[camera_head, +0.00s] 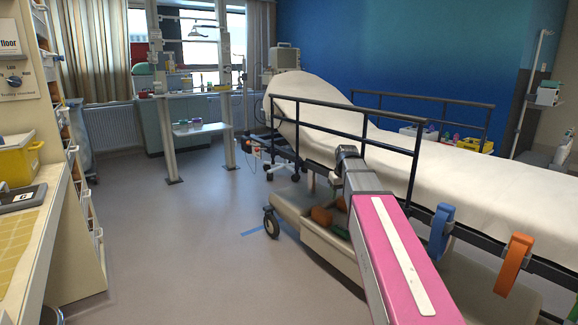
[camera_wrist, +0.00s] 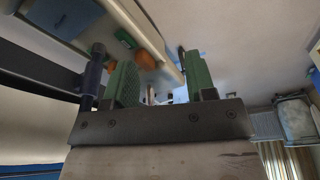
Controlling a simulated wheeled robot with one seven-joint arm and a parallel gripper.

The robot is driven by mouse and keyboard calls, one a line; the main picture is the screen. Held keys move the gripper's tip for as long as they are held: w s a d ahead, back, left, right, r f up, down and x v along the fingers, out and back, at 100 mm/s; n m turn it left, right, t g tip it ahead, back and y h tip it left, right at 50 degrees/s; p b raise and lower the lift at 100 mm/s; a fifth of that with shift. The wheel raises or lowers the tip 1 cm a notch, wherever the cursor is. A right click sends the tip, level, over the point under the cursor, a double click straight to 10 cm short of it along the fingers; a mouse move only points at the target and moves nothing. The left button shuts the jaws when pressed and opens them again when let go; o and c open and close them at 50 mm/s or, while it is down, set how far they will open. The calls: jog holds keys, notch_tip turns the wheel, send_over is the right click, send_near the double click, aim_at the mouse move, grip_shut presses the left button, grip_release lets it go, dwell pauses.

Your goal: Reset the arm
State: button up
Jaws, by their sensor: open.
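My gripper (camera_wrist: 160,82) shows in the wrist view with its two green fingers apart and nothing held between them. In the head view my pink arm reaches forward from the bottom right to the side of the stretcher (camera_head: 318,117), overlapping its rail in the picture. The gripper itself cannot be made out there. In the wrist view a dark rail post (camera_wrist: 91,75) of the stretcher appears close beside the left finger. I cannot tell whether they touch.
The stretcher's lower tray (camera_head: 362,262) holds orange objects (camera_head: 321,216). A blue clip (camera_head: 440,232) and an orange clip (camera_head: 513,264) hang on its side. A counter with a yellow container (camera_head: 20,158) stands at left. The floor (camera_head: 165,235) between is clear.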

jog(key=s+f+m+g, duration=0.2)
jog(key=s+f+m, duration=0.1)
jog(key=s+f, duration=1.9)
notch_tip(320, 180, down, 3)
jog(key=shift+a+f, duration=0.15)
jog(key=shift+a, duration=0.3)
